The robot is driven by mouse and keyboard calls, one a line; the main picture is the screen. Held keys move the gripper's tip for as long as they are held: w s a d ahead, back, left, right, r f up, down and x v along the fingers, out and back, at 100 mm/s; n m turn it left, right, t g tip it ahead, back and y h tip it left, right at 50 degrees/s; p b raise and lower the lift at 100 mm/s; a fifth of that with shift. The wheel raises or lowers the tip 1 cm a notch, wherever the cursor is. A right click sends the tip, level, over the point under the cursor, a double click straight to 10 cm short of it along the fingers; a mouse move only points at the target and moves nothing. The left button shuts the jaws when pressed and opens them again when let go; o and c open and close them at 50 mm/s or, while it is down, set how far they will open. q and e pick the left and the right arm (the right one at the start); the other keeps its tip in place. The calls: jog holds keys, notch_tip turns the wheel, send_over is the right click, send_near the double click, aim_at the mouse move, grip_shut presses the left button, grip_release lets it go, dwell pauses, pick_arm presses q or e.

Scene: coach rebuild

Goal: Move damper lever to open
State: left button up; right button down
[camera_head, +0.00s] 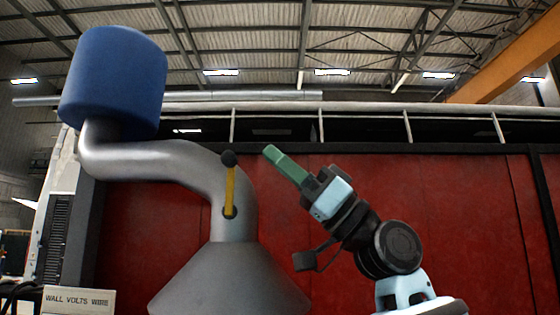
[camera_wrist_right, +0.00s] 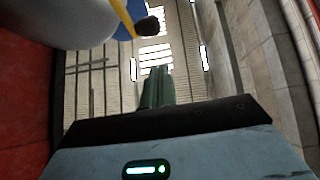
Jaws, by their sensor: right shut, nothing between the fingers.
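The damper lever (camera_head: 230,190) is a yellow bar with a black knob at its top. It stands nearly upright on the grey duct pipe (camera_head: 165,160) in the head view. In the right wrist view the lever (camera_wrist_right: 122,16) shows at the top, with its black knob (camera_wrist_right: 147,26). My right gripper (camera_head: 270,152) has green fingers, which are shut and empty. They point up and left, a short way to the right of the knob and apart from it. The fingers also show in the right wrist view (camera_wrist_right: 157,85). My left gripper is not in view.
A blue cylinder (camera_head: 113,80) tops the pipe at upper left, and a grey cone-shaped hood (camera_head: 230,285) is below. A red wall (camera_head: 450,200) stands behind. A sign reading "WALL VOLTS" (camera_head: 78,301) is at lower left. The space right of the lever holds only my right arm.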

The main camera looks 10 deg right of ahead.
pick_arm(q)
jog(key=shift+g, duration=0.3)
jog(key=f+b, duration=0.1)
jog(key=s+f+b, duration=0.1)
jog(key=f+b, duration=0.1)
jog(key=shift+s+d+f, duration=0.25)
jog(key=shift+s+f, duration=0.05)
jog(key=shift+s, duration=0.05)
pick_arm(e)
jog(key=v, duration=1)
jog(key=shift+d+r, duration=0.35)
jog(key=shift+d, duration=0.05)
jog(key=shift+s, duration=0.15)
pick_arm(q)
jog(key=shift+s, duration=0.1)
